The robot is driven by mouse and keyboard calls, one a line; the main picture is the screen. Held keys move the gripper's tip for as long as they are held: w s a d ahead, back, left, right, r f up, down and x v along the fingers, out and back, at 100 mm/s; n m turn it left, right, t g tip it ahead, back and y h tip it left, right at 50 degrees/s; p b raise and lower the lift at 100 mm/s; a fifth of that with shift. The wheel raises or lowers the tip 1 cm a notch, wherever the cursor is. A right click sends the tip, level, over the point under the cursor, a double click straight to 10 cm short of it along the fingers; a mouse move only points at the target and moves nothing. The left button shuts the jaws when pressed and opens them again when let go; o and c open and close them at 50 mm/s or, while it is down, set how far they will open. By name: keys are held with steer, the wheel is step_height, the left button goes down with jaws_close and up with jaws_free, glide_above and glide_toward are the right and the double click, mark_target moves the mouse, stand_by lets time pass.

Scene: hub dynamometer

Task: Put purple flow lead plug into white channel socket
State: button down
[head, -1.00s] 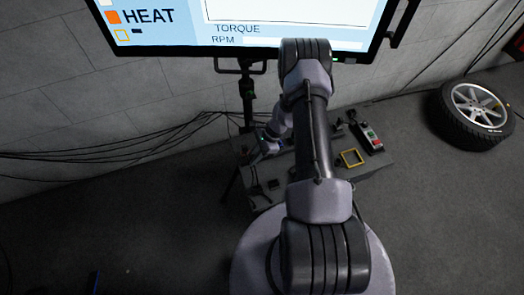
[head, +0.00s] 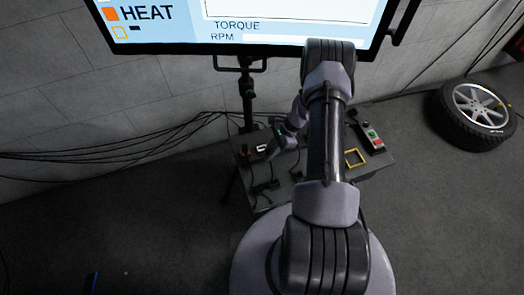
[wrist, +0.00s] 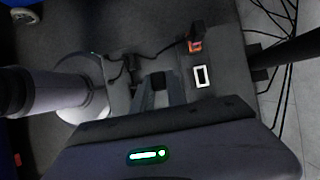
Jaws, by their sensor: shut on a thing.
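The white channel socket (wrist: 202,76) is a white rectangular frame with a dark, empty-looking middle. It also shows in the head view (head: 262,148) on the panel's left part. My gripper (wrist: 159,84) is shut on a small dark plug (wrist: 158,77), left of the white socket in the wrist view and apart from it. The plug's purple colour does not show clearly. In the head view my gripper (head: 272,151) is over the panel, just right of the white socket; the plug cannot be made out there.
An orange socket (wrist: 195,46) with a dark plug at it is beside the white one. Dark leads run across the panel (head: 268,198). A yellow frame (head: 354,157) and a button box (head: 373,140) are on its right. A screen (head: 240,25) stands behind.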

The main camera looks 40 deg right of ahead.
steer(key=w+b, duration=0.1)
steer(key=w, duration=0.1)
steer(key=w+d+b, duration=0.1)
steer(key=w+b, duration=0.3)
steer(key=shift+w+d+f, duration=0.2)
steer(key=shift+w+d, duration=0.1)
steer(key=shift+d, duration=0.1)
steer(key=shift+w+d+r+b, duration=0.2)
steer(key=shift+w+b, duration=0.15)
steer(key=shift+w, duration=0.15)
steer(key=shift+f, duration=0.1)
steer(key=shift+f+b, duration=0.45)
steer(key=shift+b, duration=0.15)
steer(key=shift+r, duration=0.1)
steer(key=shift+f, duration=0.4)
